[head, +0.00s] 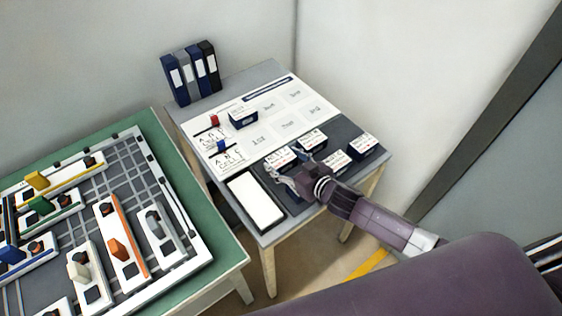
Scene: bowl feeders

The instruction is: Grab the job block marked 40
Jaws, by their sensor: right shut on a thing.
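Several job blocks, dark with white labelled tops, sit on the dark strip at the front of the small table. They are a front-left block (280,158), a back block (312,140), a middle block (335,162) and a right block (362,146). Another block (243,116) stands on the white board. The numbers are too small to read, so I cannot tell which is marked 40. My right gripper (287,180) reaches in from the lower right and is shut on a block, seemingly the front-left one, partly hiding its front. My left gripper is not in view.
The white board (288,123) has marked fields and small red and blue pieces. A white-topped tray (256,200) lies left of my gripper. Binders (190,74) stand at the back. A green table (225,262) with a gridded board is at left.

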